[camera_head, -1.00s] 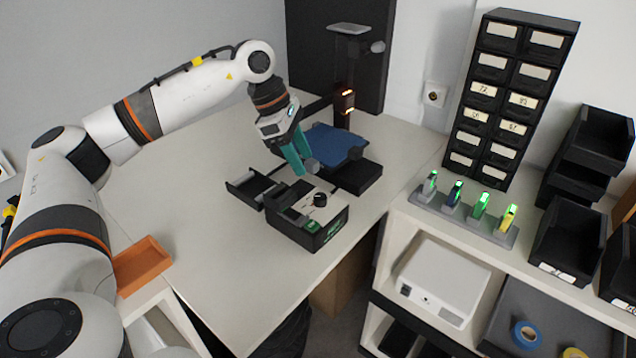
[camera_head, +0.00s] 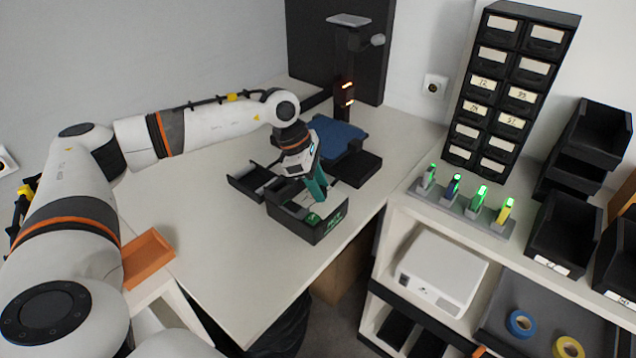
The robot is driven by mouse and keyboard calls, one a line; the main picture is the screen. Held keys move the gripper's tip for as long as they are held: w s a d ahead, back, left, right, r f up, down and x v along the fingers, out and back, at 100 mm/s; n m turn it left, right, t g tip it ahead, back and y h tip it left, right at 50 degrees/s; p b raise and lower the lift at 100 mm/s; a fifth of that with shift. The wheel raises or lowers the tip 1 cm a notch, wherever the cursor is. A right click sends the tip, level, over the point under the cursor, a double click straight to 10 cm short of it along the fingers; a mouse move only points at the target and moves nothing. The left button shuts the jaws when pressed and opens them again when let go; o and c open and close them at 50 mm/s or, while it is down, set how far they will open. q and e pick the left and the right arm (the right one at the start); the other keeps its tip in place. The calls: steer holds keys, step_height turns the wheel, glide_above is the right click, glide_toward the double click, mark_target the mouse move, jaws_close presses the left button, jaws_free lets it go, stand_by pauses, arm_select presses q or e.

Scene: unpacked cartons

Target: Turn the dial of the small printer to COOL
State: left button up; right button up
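The small printer (camera_head: 308,228), a black box with a pale top and a green patch at its front corner, stands near the front right edge of the white table. My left gripper (camera_head: 324,196), with teal fingers, points down over the right part of the printer's top. The fingers cover the dial, so its setting cannot be read. I cannot tell whether they touch the dial or how far apart they are. My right gripper is not in view.
A black open tray (camera_head: 252,181) lies just left of the printer. A blue cloth (camera_head: 338,134) and a black stand with orange lights (camera_head: 346,95) are behind. An orange bin (camera_head: 147,259) sits at left. The table's left part is clear. A shelf with glowing devices (camera_head: 480,198) stands right.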

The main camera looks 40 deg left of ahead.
arm_select(q)
steer(key=c, duration=0.6)
steer(key=shift+c, duration=0.2)
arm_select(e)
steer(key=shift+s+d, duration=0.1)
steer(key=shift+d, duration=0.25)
